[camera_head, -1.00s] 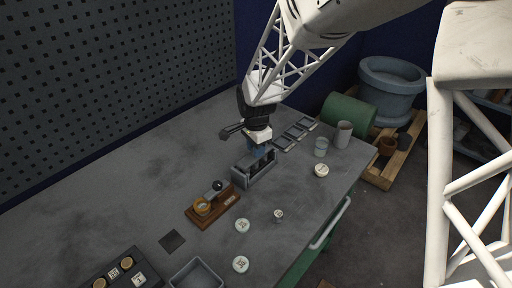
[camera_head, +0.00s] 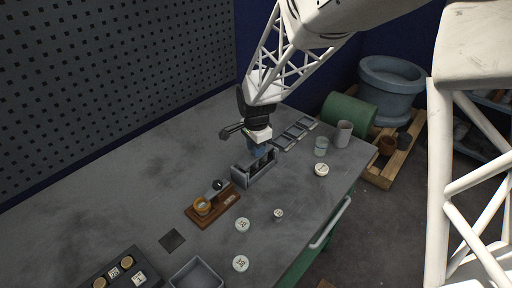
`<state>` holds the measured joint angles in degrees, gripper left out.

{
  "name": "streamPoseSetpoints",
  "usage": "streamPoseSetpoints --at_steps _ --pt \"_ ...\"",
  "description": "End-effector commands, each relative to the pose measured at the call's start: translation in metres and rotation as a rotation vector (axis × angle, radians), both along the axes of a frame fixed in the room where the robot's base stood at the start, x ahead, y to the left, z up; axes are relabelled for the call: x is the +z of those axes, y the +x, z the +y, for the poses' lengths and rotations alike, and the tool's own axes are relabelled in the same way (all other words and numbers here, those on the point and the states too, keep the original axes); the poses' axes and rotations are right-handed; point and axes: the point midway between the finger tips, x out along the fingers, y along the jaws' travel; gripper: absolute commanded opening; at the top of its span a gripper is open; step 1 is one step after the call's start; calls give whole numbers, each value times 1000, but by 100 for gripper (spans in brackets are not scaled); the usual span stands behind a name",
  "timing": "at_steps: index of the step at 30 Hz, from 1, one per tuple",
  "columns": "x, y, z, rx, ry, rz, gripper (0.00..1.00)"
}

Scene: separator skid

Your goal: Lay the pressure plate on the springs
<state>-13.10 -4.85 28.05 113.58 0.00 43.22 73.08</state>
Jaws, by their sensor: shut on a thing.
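My gripper (camera_head: 259,148) is above the grey open-topped box (camera_head: 262,177) near the middle of the bench. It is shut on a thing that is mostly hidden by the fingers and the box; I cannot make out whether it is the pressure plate. The box's inside is dark, and the springs cannot be told apart in it at this size. The gripper's tip is at the box's far rim; I cannot tell whether it touches.
A wooden stand with a brass ring (camera_head: 203,206) lies left of the box. A grey rack (camera_head: 295,132) is behind it. White discs (camera_head: 242,225) lie in front. Cups (camera_head: 343,133) stand at the right. A grey tray (camera_head: 196,273) is at the front edge.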

Motion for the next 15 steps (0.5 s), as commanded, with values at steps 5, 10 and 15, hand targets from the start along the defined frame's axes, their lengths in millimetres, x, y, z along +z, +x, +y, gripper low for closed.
streamPoseSetpoints --at_steps 5,10,15 --pt "-1 0 0 0 0 0 0" --pt "-3 0 0 0 0 0 0" --pt "-6 0 0 0 0 0 0"
